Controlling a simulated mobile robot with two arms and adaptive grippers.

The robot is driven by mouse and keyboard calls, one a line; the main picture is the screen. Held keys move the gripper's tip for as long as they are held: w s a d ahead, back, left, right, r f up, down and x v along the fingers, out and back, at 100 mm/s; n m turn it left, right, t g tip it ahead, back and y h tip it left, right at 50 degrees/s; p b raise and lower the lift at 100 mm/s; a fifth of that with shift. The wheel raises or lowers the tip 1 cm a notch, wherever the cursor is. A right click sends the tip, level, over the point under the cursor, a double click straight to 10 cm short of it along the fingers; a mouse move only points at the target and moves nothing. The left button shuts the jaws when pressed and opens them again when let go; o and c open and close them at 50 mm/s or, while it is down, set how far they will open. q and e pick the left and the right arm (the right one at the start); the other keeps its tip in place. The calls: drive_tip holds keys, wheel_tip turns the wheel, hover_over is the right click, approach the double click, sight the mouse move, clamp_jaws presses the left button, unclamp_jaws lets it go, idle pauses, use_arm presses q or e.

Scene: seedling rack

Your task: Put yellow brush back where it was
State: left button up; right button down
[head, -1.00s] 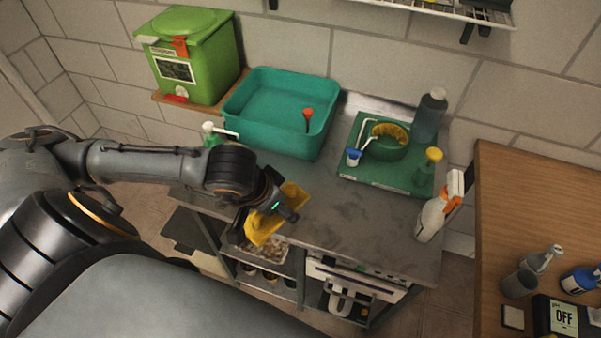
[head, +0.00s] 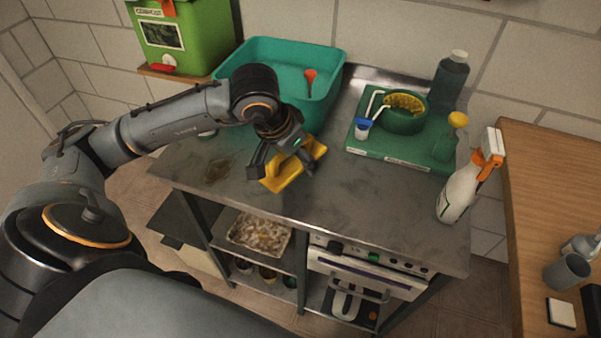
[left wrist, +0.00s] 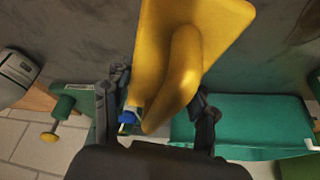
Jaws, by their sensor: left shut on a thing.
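The yellow brush (head: 296,166) has a flat rectangular block and a curved handle. In the head view it is at my left gripper (head: 284,162), over the middle of the grey metal bench (head: 345,205). In the left wrist view the yellow brush (left wrist: 180,60) fills the upper middle, its handle between the two dark fingers of my left gripper (left wrist: 160,112). The left gripper is shut on the handle. Whether the brush touches the bench top is hard to tell. My right gripper is not in view.
A teal tub (head: 248,62) with a red-tipped item stands behind the gripper. A green tray (head: 380,157) holds a green bowl (head: 403,123), a blue-and-white item and bottles. A white spray bottle (head: 456,194) stands at the right. The front bench top is mostly clear; a dark stain lies left.

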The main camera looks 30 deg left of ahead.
sight(300, 168)
use_arm(q)
drive_tip(key=shift+w+a+f, duration=0.2)
drive_tip(key=shift+w+f, duration=0.6)
drive_tip(key=shift+f, duration=0.2)
drive_tip(key=f, duration=0.1)
drive_tip(key=f+b, duration=0.1)
drive_tip(key=f, duration=0.1)
drive_tip(key=shift+w+f+b, duration=0.2)
drive_tip(key=shift+f+b, duration=0.05)
drive_tip(key=shift+b, duration=0.05)
drive_tip(key=shift+w+a+f, duration=0.1)
drive_tip(key=shift+f, duration=0.15)
drive_tip(key=o, duration=1.1)
